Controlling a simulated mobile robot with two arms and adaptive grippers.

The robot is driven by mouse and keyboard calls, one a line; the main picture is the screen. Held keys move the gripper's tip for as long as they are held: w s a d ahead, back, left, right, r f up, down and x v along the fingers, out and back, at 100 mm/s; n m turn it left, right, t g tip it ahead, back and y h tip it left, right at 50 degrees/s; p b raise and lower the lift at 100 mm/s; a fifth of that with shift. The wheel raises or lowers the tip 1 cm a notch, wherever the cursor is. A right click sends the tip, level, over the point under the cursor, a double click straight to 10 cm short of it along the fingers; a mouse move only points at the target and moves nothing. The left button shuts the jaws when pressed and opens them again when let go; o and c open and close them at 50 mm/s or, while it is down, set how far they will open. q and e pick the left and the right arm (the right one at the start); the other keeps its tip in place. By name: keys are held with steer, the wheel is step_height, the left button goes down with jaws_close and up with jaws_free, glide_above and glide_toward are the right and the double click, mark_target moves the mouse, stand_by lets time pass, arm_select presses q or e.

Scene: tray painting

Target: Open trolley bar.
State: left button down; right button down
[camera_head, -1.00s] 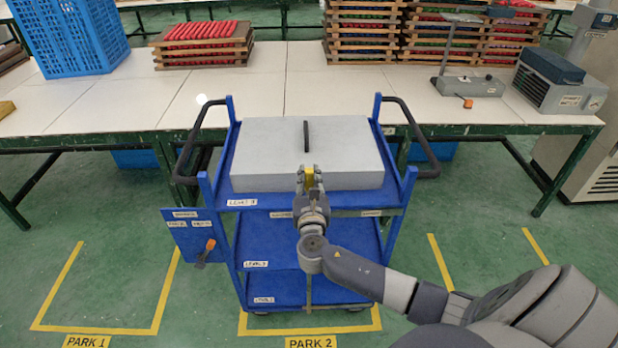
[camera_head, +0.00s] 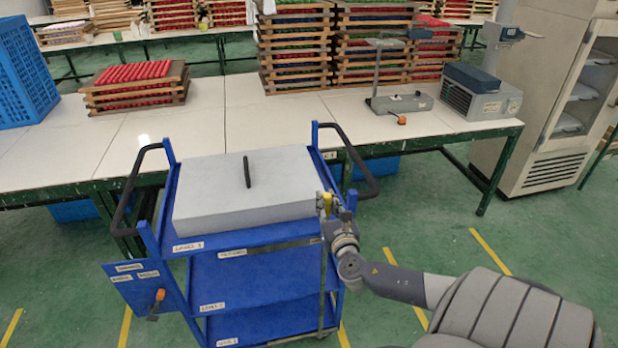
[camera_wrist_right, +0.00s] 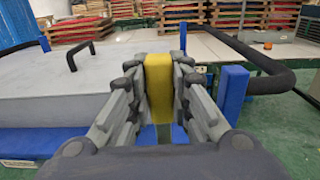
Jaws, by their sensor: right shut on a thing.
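The blue trolley (camera_head: 255,290) stands in front of the long table, with a grey box with a black handle (camera_head: 243,193) on its top shelf. My right gripper (camera_head: 327,200) is at the trolley's front right corner, beside the box. It is shut on a yellow grip piece (camera_wrist_right: 159,88), which stands upright between its fingers in the right wrist view. A thin upright bar (camera_head: 322,275) runs down the trolley's right side below the gripper. The gripper hides where the yellow piece and bar meet. My left gripper is not in view.
Black side handles (camera_head: 352,160) stick out from the trolley. A blue labelled panel (camera_head: 146,289) hangs at its left. The table (camera_head: 270,120) behind holds stacked wooden trays (camera_head: 295,45) and a blue crate (camera_head: 22,75). Green floor at the right is clear.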

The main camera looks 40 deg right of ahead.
steer(key=shift+s+d, duration=0.2)
steer(key=shift+d, duration=0.2)
steer(key=c, duration=1.4)
jaws_free()
steer(key=shift+c, duration=0.2)
steer(key=shift+s+a+f, duration=0.1)
steer(key=shift+s+a, duration=0.3)
steer(key=shift+s, duration=0.1)
steer(key=v, duration=1)
steer(key=shift+s+a, duration=0.25)
steer(key=shift+s, duration=0.05)
